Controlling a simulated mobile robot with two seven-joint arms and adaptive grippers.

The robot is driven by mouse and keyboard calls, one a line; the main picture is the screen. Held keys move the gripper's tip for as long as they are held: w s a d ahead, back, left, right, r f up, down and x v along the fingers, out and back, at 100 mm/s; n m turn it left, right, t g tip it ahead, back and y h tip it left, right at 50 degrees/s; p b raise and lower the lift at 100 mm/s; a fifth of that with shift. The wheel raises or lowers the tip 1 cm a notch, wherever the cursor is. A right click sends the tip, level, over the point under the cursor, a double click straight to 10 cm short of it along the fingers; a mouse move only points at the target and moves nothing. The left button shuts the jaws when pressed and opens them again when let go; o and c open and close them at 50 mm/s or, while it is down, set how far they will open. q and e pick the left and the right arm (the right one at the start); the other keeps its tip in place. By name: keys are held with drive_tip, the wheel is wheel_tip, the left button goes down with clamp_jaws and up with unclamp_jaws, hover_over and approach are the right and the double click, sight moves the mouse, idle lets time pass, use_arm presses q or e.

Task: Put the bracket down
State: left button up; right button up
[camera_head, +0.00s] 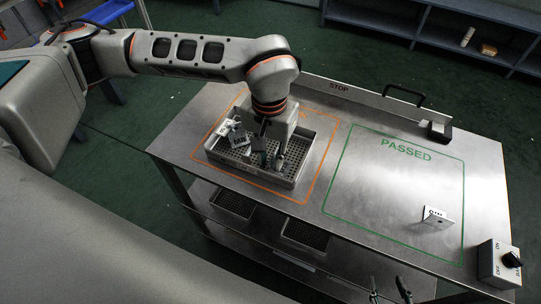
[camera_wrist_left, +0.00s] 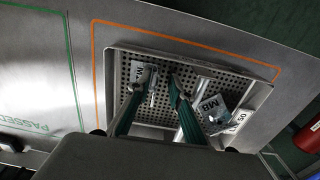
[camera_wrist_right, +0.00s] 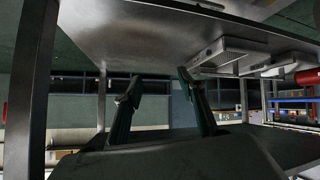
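A perforated metal tray (camera_head: 236,174) stands inside the orange outline on the steel table. A single bracket (camera_head: 437,217) stands inside the green PASSED outline at the right. My left gripper (camera_head: 271,161) points down into the tray. In the left wrist view its fingertips (camera_wrist_left: 156,82) are apart, with a bracket (camera_wrist_left: 152,77) close to one finger; I see no clear grip. My right gripper (camera_wrist_right: 160,88) is open and empty, low by the table's front edge.
A raised back rail (camera_head: 345,92) marked STOP runs along the table, with a black handle. An ON/OFF switch box (camera_head: 499,264) sits at the right corner. Dark trays (camera_head: 305,235) stand on the lower shelf. Most of the PASSED area is bare.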

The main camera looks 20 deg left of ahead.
use_arm(q)
wheel_tip(320, 180, up, 12)
drive_tip(key=p, duration=0.1)
drive_tip(key=shift+r+p, duration=0.15)
drive_tip(key=shift+p, duration=0.2)
idle(0.5)
